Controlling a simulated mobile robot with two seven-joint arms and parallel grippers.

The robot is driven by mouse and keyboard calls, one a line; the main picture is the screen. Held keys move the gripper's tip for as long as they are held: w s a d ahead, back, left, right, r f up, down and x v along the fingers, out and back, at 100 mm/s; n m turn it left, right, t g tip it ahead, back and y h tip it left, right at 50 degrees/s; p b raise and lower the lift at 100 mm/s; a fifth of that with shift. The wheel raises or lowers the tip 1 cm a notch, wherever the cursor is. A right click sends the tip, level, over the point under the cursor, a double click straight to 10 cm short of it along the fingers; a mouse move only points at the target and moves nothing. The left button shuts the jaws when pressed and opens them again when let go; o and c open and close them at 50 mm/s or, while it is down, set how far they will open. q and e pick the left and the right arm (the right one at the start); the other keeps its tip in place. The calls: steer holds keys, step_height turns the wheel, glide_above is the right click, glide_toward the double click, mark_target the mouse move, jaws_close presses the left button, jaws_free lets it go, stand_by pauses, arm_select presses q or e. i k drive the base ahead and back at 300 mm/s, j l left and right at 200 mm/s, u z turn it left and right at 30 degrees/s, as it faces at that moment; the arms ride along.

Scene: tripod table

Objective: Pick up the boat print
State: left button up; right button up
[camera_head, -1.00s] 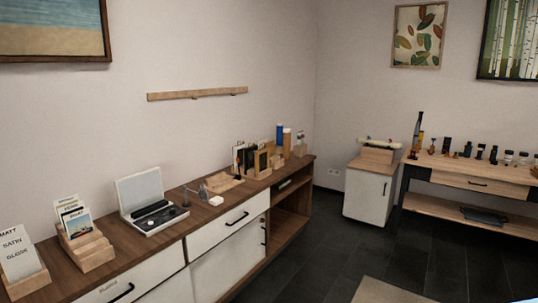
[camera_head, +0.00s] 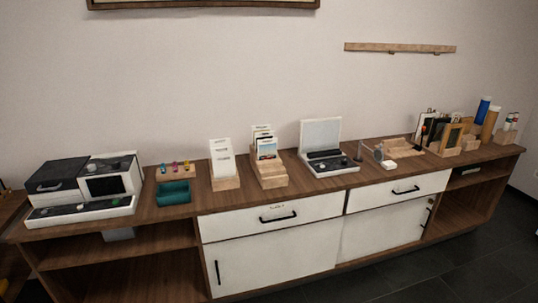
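A small picture print (camera_head: 266,149) stands upright at the front of a stepped wooden holder (camera_head: 271,182) on the long sideboard. It shows a pale blue upper part and a darker lower part. It is too small to tell for sure whether it shows a boat. Paler labelled cards (camera_head: 262,132) stand behind it in the same holder. Neither of my grippers is in view.
The sideboard (camera_head: 190,208) carries a sign holder (camera_head: 221,160) left of the print holder and an open case (camera_head: 325,150) to its right. A printer (camera_head: 85,185) and a teal tray (camera_head: 173,193) stand farther left. Dark floor (camera_head: 430,290) shows at lower right.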

mark_target(267, 148)
steer(key=i+l+u, duration=0.1)
steer(key=i+l, duration=0.35)
steer(key=i+l+u, duration=0.1)
steer(key=i+l, duration=0.35)
steer(key=l, duration=0.15)
steer(key=i+l, duration=0.45)
steer(key=i+l+u, duration=0.15)
steer(key=i+l, duration=0.25)
steer(key=l, duration=0.25)
